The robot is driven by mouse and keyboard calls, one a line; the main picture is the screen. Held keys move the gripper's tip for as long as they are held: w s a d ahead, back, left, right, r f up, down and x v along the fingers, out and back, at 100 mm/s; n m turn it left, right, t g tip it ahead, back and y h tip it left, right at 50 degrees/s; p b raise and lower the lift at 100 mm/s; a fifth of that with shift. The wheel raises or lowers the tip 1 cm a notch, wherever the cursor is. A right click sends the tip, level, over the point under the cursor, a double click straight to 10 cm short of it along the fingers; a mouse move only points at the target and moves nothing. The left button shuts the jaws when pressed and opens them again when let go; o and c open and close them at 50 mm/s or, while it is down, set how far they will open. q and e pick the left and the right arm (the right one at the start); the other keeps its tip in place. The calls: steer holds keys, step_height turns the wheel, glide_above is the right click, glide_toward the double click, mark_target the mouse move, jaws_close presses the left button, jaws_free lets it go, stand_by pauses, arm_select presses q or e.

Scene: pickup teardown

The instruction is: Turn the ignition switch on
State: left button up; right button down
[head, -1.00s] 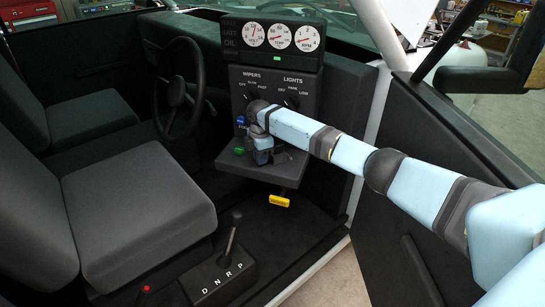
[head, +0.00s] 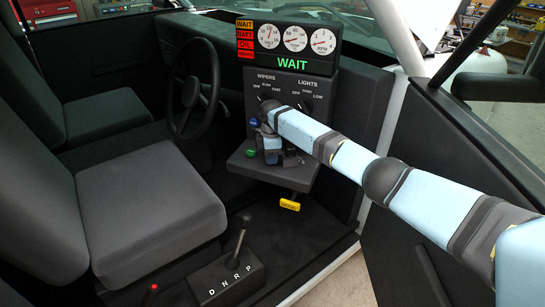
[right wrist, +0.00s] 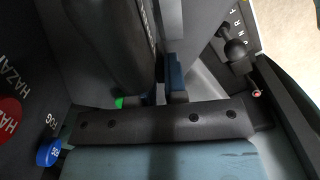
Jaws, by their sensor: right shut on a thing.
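My right gripper (head: 271,152) is at the lower part of the black dash panel (head: 337,88), just above its shelf, and is shut on the ignition switch. My own wrist and arm hide the switch in the head view. In the right wrist view the gripper's fingers (right wrist: 166,96) are partly hidden behind dark parts, and the switch cannot be made out clearly. My left gripper is not in view.
A blue knob (head: 253,122) and a green button (head: 251,153) sit close left of my gripper. A yellow handle (head: 290,205) hangs below the shelf. The steering wheel (head: 194,88) is left, the gear lever (head: 242,235) below, and the open door (head: 450,180) right.

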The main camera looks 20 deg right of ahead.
steer(key=c, duration=1.2)
jaws_free()
steer(key=shift+o, duration=0.2)
steer(key=shift+r, duration=0.15)
step_height(320, 180, up, 14)
steer(key=b, duration=0.2)
steer(key=shift+f, duration=0.2)
